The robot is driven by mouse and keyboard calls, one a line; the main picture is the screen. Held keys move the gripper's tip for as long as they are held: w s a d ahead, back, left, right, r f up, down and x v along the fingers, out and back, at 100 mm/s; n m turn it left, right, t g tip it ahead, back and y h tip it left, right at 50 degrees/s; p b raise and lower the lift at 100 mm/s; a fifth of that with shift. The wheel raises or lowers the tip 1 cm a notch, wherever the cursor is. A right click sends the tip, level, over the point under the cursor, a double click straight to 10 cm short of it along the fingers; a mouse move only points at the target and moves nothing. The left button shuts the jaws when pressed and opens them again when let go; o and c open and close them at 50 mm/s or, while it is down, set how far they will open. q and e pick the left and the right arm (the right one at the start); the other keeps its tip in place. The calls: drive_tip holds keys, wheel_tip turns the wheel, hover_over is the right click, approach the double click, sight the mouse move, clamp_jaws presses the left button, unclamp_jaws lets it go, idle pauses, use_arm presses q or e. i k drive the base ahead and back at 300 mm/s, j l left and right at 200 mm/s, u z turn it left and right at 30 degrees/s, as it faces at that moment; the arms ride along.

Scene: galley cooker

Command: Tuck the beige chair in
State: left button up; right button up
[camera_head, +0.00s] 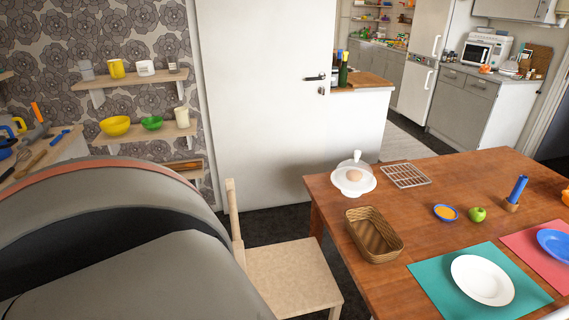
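The beige chair (288,277) stands left of the wooden table (420,215), in the lower middle of the head view. Its seat points toward the table's left side, and its right edge comes close to the table edge. Its backrest post (232,208) is on the left, away from the table. A large grey part of my own body covers the lower left and hides part of the backrest and the seat's left side. Neither of my grippers shows in this view.
On the table are a wicker basket (373,235), a glass cloche (354,178), a wire rack (405,175), a green placemat (437,290) with a white plate (482,280), and an apple (477,214). A white door (265,90) stands behind the chair. Dark floor (285,226) shows between them.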

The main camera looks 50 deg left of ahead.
sight(295, 279)
drive_tip(key=k+j, duration=0.3)
drive_tip(key=j, duration=0.15)
drive_tip(key=k+j+u, duration=0.1)
drive_tip(key=u, duration=1.7)
drive_tip(key=j+u, duration=0.4)
drive_tip(key=j, duration=0.05)
